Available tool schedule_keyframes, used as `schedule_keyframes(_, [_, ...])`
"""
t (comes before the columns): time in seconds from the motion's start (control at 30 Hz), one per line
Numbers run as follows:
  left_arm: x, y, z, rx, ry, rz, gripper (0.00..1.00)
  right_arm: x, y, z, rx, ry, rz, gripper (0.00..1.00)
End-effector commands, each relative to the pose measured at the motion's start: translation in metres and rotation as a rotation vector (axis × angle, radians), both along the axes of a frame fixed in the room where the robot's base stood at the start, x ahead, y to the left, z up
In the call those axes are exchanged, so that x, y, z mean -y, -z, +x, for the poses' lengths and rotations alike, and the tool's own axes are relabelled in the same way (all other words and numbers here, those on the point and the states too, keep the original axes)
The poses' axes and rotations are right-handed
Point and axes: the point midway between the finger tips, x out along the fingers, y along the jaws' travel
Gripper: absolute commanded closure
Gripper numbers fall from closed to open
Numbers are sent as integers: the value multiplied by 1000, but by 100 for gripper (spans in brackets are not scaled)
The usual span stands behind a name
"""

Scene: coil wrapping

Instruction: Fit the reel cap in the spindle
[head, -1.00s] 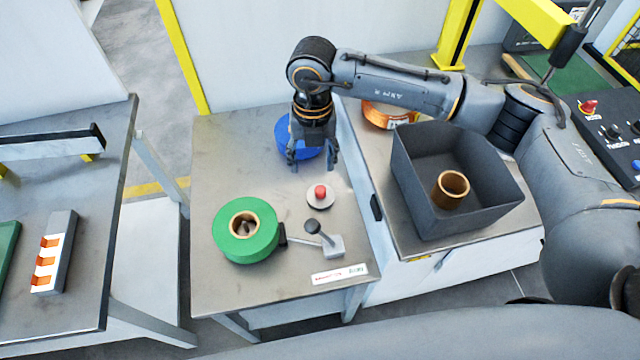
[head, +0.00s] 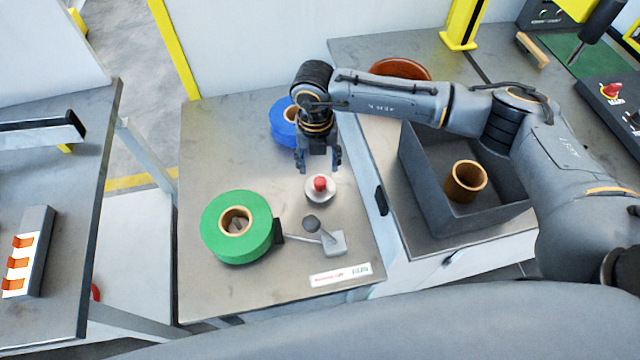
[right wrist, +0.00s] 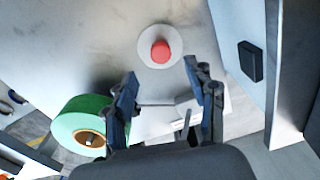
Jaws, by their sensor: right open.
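The reel cap (head: 320,188), a pale disc with a red knob, lies flat on the metal table. My right gripper (head: 319,165) is open and empty, pointing down just behind the cap in the head view. In the right wrist view the cap (right wrist: 159,46) lies beyond the open fingertips of the gripper (right wrist: 161,76), apart from them. A green reel (head: 238,228) sits at the table's front left; it also shows in the right wrist view (right wrist: 82,126). The spindle (head: 237,225) shows inside its tan core, with no cap on it. My left gripper is out of view.
A blue reel (head: 283,125) is behind my gripper. A dark bin (head: 425,190) with a tan core (head: 466,181) stands to the right.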

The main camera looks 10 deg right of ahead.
Motion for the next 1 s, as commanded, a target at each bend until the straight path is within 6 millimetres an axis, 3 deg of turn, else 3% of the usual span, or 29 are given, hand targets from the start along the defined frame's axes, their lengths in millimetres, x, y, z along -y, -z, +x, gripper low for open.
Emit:
schedule_keyframes(0.33, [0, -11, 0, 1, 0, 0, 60, 1, 31, -2, -2, 0, -1, 44])
schedule_keyframes(0.6, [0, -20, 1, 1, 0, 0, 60, 2, 68, -4, -1, 0, 1, 44])
schedule_keyframes(0.87, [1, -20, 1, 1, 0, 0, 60, 2, 72, -3, 1, -1, 3, 44])
schedule_keyframes(1.0, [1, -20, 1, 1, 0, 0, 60, 2, 72, -3, 1, -1, 2, 70])
